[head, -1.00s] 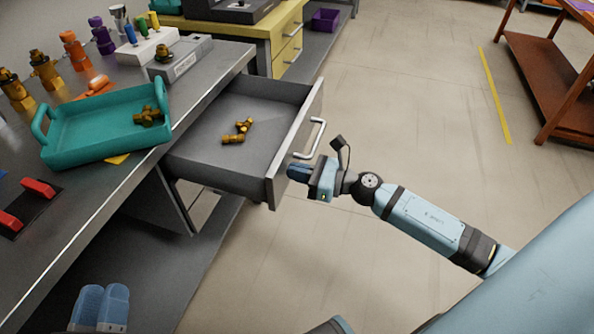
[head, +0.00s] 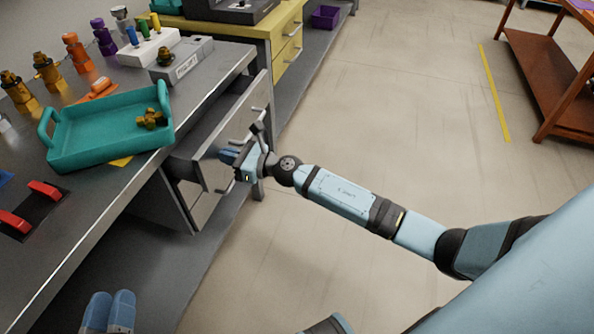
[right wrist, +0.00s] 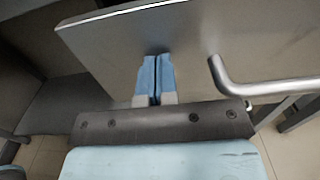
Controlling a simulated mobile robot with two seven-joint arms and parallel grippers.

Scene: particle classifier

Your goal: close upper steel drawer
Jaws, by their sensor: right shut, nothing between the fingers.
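The upper steel drawer is open only part way under the bench in the head view, its grey front (head: 259,97) facing right. Its inside is mostly hidden by the bench and the front. My right gripper (head: 228,156) is shut and empty, with its fingertips at the near part of the drawer front. In the right wrist view the shut blue fingers (right wrist: 155,75) press against or sit very close to the drawer front (right wrist: 110,50), left of the bar handle (right wrist: 265,88). My left gripper (head: 108,312) is low at the left, away from the drawer.
A teal tray (head: 95,160) with brass fittings (head: 151,119) stands on the bench above the drawer. A grey device (head: 185,62) and several colored fittings stand behind it. The floor (head: 400,120) to the right is clear.

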